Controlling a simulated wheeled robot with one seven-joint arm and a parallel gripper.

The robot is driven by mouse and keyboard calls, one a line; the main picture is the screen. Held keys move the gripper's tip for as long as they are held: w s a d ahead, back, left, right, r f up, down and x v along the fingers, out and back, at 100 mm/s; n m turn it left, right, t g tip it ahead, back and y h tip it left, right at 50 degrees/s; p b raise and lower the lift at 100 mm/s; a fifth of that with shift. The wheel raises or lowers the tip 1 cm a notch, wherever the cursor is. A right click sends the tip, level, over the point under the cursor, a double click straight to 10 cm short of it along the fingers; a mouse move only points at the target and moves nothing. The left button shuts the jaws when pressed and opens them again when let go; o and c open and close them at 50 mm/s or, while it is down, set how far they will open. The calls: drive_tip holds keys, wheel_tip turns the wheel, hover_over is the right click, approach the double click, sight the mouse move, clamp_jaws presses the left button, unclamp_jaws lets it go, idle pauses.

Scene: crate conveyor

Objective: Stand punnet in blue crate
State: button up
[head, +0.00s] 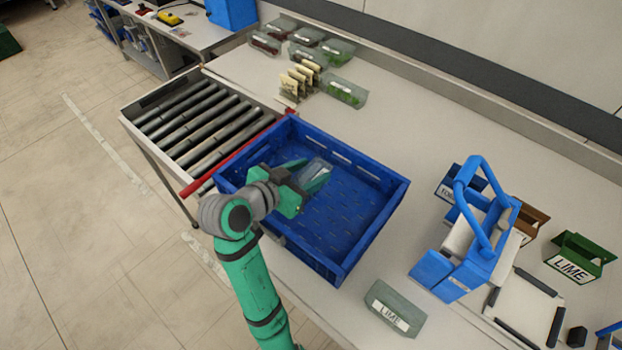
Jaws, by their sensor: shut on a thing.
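The blue crate (372,238) stands on the table at the end of the roller conveyor, its open top facing up. My gripper (305,186), with green fingers, is over the left part of the crate. It is shut on a clear punnet (318,168), which is partly hidden by the fingers. The punnet looks to be within the crate's walls, near its back left side. I cannot tell whether it touches the crate floor. The rest of the crate floor that shows is bare.
A red bar (228,163) lies between crate and rollers (200,128). Several filled punnets (343,91) and a card rack (299,80) stand behind. A blue handled device (468,245) and a green LIME holder (580,257) stand right.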

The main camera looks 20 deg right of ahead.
drive_tip(key=shift+w+d+f, duration=0.15)
drive_tip(key=shift+d+f, duration=0.05)
drive_tip(key=shift+f, duration=0.15)
drive_tip(key=shift+w+f, duration=0.1)
drive_tip(key=shift+f, duration=1.5)
drive_tip(key=shift+f, duration=0.1)
drive_tip(key=o, duration=1)
drive_tip(key=shift+o, duration=0.2)
drive_tip(key=v, duration=1.2)
